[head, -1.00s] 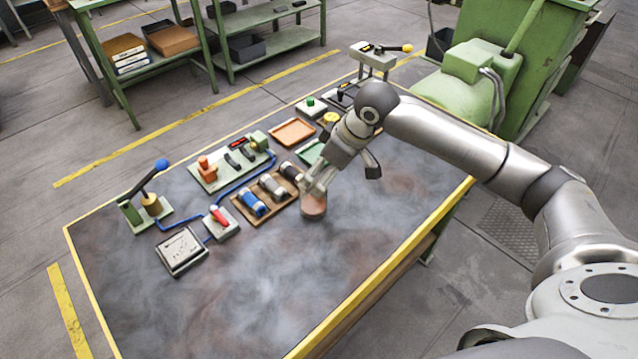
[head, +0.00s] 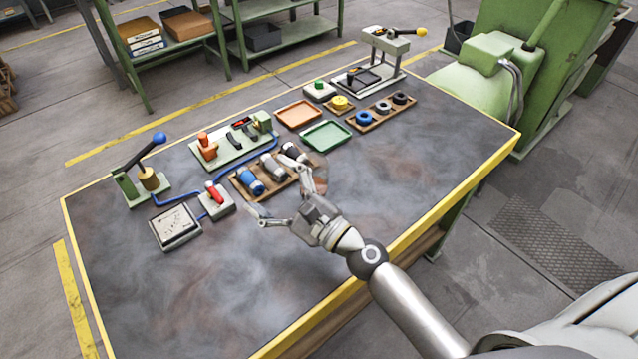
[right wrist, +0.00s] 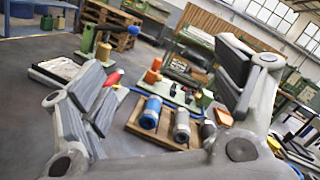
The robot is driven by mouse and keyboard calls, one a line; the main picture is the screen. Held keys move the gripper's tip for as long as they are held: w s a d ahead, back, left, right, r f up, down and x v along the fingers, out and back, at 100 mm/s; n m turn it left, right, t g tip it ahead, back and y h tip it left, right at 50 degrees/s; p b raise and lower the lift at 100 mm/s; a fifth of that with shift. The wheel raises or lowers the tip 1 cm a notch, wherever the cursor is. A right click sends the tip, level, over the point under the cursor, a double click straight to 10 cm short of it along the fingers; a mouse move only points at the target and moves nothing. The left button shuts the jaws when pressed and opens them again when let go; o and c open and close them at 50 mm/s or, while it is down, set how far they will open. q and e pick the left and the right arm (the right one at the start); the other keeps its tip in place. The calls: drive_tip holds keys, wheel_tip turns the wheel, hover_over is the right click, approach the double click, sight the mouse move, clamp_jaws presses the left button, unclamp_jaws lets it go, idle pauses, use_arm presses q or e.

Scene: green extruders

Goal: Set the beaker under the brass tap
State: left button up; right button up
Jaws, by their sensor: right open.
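A reddish, see-through vessel that looks like the beaker (head: 321,172) stands on the table just right of the brown wooden tray, partly hidden behind a finger of my right gripper. My right gripper (head: 286,194) is open and empty, fingers spread wide above the table in front of the tray. In the right wrist view, its open fingers (right wrist: 165,95) frame the tray. At the table's left end is a green stand with a black lever, blue ball and brass-coloured part (head: 149,179), likely the brass tap; its outlet is unclear. My left gripper is out of view.
The wooden tray (head: 240,188) holds dark, grey and blue cylinders. A red-handled switch box (head: 216,202) and a gauge plate (head: 175,228) lie left of it. Orange and green trays (head: 326,136) are behind. The table's front is bare.

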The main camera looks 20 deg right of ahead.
sight(320, 185)
drive_tip(key=s+d+f+m+h, duration=0.1)
drive_tip(key=d+f+m+h, duration=0.1)
drive_tip(key=d+m+h, duration=0.1)
drive_tip(key=s+d+f+m+t+h, duration=0.1)
drive_tip(key=d+f+m+h, duration=0.2)
drive_tip(key=d+m, duration=0.1)
drive_tip(key=s+d+f+m+h+b, duration=0.1)
drive_tip(key=d+f+m+h, duration=0.2)
drive_tip(key=d+m, duration=0.1)
drive_tip(key=shift+f+m, duration=0.15)
drive_tip(key=shift+m, duration=0.75)
drive_tip(key=shift+w+d+f+h, duration=0.1)
drive_tip(key=shift+d+f+h, duration=0.05)
drive_tip(key=shift+d+h, duration=0.2)
drive_tip(key=w, duration=0.2)
drive_tip(key=w+p, duration=0.1)
drive_tip(key=w, duration=0.1)
drive_tip(key=shift+w+a, duration=0.2)
drive_tip(key=shift+w, duration=0.1)
drive_tip(key=shift+w+a+f+p, duration=0.1)
drive_tip(key=shift+w+a+p, duration=0.1)
drive_tip(key=shift+w, duration=1.3)
drive_tip(key=shift+w+a+f+p, duration=0.1)
drive_tip(key=shift+w+p, duration=0.1)
drive_tip(key=shift+w, duration=1.3)
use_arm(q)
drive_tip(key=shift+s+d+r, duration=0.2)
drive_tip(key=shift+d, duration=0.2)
